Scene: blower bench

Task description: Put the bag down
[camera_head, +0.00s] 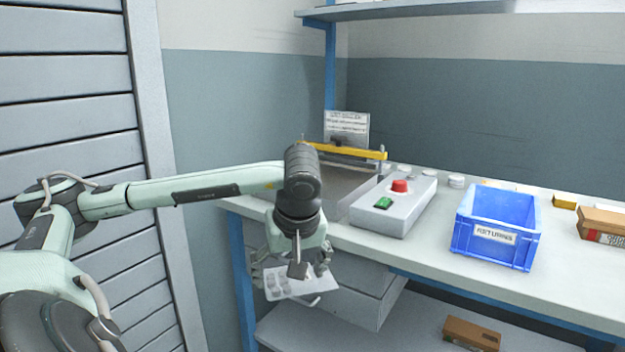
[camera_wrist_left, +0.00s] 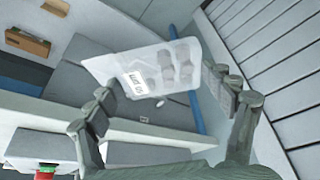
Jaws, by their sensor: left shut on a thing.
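The bag (camera_head: 283,285) is a flat, pale clear pouch with several grey round pieces inside. My left gripper (camera_head: 290,270) is shut on it and holds it in front of the bench's front edge, below the level of the top. In the left wrist view the bag (camera_wrist_left: 140,72) spans between the fingers of my left gripper (camera_wrist_left: 163,90), with a printed label near one end. The right gripper is in neither view.
The bench top (camera_head: 420,255) carries a grey control box (camera_head: 400,214) with red and green buttons, a yellow bar (camera_head: 346,152) and a labelled blue bin (camera_head: 492,217). Cardboard boxes (camera_head: 603,220) stand at the right. Bare bench top lies in front of the control box and bin.

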